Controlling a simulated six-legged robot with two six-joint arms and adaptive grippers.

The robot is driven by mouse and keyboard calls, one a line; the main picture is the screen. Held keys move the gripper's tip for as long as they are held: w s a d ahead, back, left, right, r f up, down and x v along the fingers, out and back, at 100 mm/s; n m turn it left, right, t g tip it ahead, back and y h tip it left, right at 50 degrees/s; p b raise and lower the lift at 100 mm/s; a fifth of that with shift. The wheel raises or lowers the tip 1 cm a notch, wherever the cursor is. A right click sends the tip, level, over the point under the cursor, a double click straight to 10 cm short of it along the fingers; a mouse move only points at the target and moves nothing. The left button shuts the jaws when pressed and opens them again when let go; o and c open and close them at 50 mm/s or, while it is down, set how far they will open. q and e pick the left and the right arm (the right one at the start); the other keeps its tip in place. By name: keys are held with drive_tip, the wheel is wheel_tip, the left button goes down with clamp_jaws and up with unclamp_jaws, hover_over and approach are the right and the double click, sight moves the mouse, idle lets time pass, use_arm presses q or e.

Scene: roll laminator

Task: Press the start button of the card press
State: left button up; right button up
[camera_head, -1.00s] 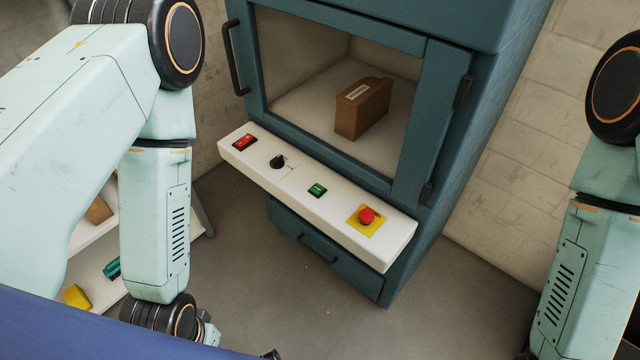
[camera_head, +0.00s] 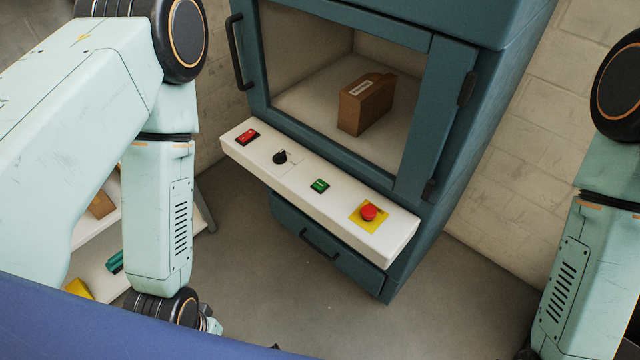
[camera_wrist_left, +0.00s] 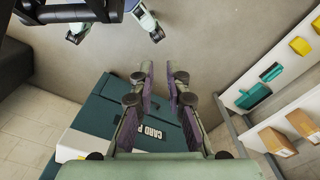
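The teal card press (camera_head: 450,150) stands in the middle of the head view. Its white control panel (camera_head: 345,222) carries a red switch (camera_head: 247,136), a black knob (camera_head: 281,158), a green button (camera_head: 319,186) and a red mushroom button (camera_head: 369,212) on a yellow plate. In the left wrist view, part of the press (camera_wrist_left: 95,112) shows with "CARD P" lettering, partly covered by a finger. My left gripper (camera_wrist_left: 159,72) has its fingers apart with nothing between them. My right gripper is outside the head view.
A brown box (camera_head: 366,103) sits inside the press behind its window. A white shelf (camera_head: 95,272) with a yellow block (camera_head: 78,289) and a green item (camera_head: 115,262) stands at left. Open floor (camera_head: 250,270) lies before the press. A brick wall (camera_head: 510,190) is at right.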

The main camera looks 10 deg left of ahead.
use_arm(q)
clamp_jaws()
idle(1.1)
